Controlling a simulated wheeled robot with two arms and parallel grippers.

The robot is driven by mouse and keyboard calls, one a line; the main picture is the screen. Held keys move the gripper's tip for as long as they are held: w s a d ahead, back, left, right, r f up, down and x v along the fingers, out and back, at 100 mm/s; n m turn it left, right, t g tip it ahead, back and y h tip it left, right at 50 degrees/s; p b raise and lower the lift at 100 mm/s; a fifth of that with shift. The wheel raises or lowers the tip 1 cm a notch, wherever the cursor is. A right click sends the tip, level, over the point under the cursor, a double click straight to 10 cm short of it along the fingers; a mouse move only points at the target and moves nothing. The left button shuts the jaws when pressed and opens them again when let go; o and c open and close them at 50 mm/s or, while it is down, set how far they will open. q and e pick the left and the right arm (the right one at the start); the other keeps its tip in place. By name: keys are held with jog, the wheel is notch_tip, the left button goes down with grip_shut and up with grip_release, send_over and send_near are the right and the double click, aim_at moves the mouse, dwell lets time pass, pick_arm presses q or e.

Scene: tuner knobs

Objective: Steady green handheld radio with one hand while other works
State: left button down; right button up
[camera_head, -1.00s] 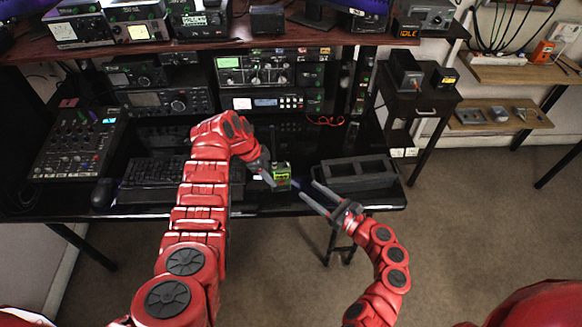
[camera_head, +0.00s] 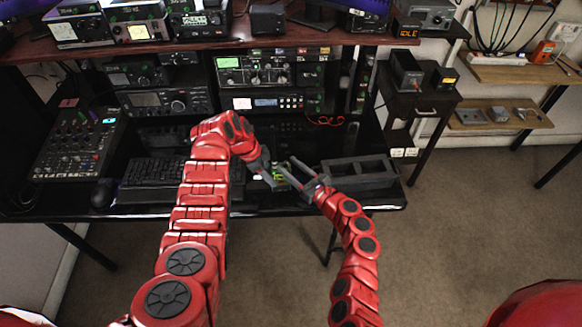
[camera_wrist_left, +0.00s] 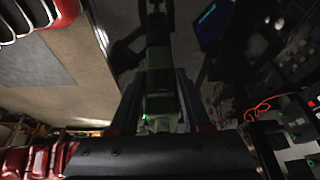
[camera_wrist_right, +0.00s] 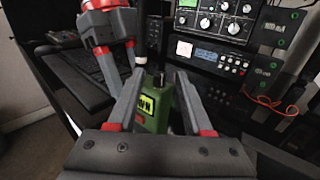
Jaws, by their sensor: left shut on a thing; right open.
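The green handheld radio (camera_head: 279,173) stands near the front edge of the black desk, partly hidden by my grippers in the head view. In the right wrist view the radio (camera_wrist_right: 154,107) shows its lit yellow-green screen, top knobs and dark antenna. My left gripper (camera_head: 267,178) is shut on the radio from its left side; in the left wrist view the radio's green body (camera_wrist_left: 161,105) lies between the fingers. My right gripper (camera_head: 284,172) is open at the radio, with its fingers (camera_wrist_right: 158,85) to either side of the radio's top in the right wrist view. I cannot tell whether they touch it.
A dark divided tray (camera_head: 358,173) sits on the desk just right of my right gripper. A keyboard (camera_head: 152,173), mouse (camera_head: 103,192) and mixer (camera_head: 78,148) are to the left. Stacked radio units (camera_head: 268,100) stand behind. The floor in front is clear.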

grip_shut()
dwell(0.3)
jog(key=shift+w, duration=0.1)
jog(key=shift+w+d+n+g+y, duration=0.15)
jog(key=shift+w+n+g+y, duration=0.1)
jog(key=shift+n+g+y, duration=0.65)
jog(key=shift+a+n+g+y, duration=0.25)
jog(key=shift+n+g+y, duration=0.9)
jog(key=shift+g, duration=0.75)
jog(key=shift+d+n+y, duration=0.15)
jog(key=shift+n+y, duration=0.1)
jog(key=shift+f, duration=0.1)
